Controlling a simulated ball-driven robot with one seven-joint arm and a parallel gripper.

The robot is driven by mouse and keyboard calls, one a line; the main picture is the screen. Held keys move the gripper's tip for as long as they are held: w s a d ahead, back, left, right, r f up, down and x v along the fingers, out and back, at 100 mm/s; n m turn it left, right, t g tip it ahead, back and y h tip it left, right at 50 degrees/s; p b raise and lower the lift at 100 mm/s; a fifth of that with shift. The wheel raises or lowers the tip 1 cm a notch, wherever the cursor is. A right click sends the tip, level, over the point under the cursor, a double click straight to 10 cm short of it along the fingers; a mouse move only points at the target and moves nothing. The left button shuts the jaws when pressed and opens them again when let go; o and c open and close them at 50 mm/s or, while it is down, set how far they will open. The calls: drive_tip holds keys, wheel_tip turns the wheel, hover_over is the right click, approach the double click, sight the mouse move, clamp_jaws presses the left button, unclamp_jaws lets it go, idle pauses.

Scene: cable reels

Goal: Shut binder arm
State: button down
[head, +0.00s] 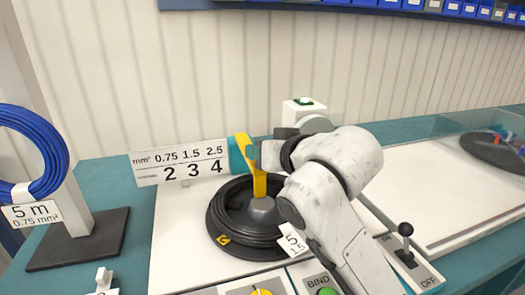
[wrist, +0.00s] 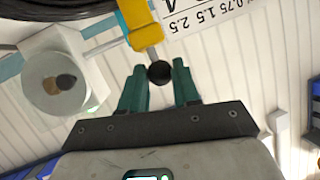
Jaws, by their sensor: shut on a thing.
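The yellow binder arm (head: 259,182) stands raised over a coil of black cable (head: 235,232) on a dark round reel. In the wrist view the arm's yellow part (wrist: 138,22) ends in a metal rod with a black ball knob (wrist: 159,72). My gripper (wrist: 158,79) is shut on this knob, with one green finger on each side. In the head view my gripper (head: 247,155) is beside the top of the yellow arm, and my wrist and forearm hide the knob and part of the bench behind.
A sign with numbers (head: 180,162) stands behind the reel, close left of my gripper. A blue cable coil (head: 30,150) hangs on a stand at left. A black-knobbed lever (head: 405,240) and a BIND button (head: 327,291) are at front right. A clear-walled tray area lies far right.

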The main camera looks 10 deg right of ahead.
drive_tip(key=shift+f, duration=0.55)
drive_tip(key=c, duration=1.2)
unclamp_jaws()
drive_tip(key=o, duration=0.4)
drive_tip(key=shift+r, duration=0.2)
drive_tip(key=p+v, duration=0.2)
drive_tip(key=v, duration=0.8)
drive_tip(key=shift+s+d+r, duration=0.15)
drive_tip(key=shift+s+r, duration=0.05)
drive_tip(key=shift+s, duration=0.1)
drive_tip(key=shift+r, duration=0.1)
